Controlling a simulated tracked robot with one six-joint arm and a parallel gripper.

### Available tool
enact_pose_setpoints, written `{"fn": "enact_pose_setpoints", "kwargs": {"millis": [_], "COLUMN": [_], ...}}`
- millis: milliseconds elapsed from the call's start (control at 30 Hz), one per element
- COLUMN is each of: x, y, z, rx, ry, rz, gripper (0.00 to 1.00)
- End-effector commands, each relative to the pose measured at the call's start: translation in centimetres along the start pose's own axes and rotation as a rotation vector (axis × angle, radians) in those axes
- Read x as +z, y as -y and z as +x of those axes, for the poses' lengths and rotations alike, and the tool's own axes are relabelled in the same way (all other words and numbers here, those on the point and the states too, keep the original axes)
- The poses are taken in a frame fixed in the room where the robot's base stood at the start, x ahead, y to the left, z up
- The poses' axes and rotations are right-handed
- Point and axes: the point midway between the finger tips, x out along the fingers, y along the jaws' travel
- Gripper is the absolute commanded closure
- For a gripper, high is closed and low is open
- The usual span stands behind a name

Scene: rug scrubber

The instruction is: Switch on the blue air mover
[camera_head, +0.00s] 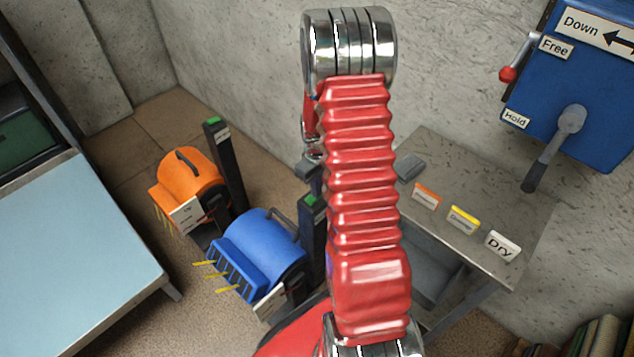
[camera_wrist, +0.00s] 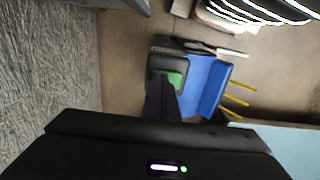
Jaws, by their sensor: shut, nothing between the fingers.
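The blue air mover (camera_head: 262,245) stands on the floor left of my red arm, with yellow strips at its front. Beside it is a black post (camera_head: 313,235) with a green top (camera_head: 309,200), partly hidden by my arm. In the wrist view, the blue air mover (camera_wrist: 207,85) lies just right of the green top (camera_wrist: 176,78). My gripper (camera_wrist: 160,80) is shut and empty, its dark fingers overlapping the post and green top in that view. I cannot tell whether they touch it.
An orange air mover (camera_head: 187,180) with its own green-topped black post (camera_head: 222,160) stands behind the blue one. A light blue table (camera_head: 75,260) is at left. A grey table (camera_head: 470,190) with small labels is at right, below a blue wall box (camera_head: 590,85).

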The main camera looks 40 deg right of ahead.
Motion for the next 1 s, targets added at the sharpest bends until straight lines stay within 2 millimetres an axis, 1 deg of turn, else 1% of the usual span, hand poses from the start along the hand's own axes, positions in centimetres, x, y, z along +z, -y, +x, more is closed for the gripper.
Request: {"fn": "enact_pose_setpoints", "kwargs": {"millis": [100, 667, 1000], "x": [-0.02, 0.0, 0.07], "y": [-0.02, -0.1, 0.75], "z": [0.34, 0.62, 0.46], "rx": [0.001, 0.0, -0.001], "ry": [-0.001, 0.0, 0.001], "rz": [0.0, 0.0, 0.001], "gripper": [1.0, 1.0, 1.0]}}
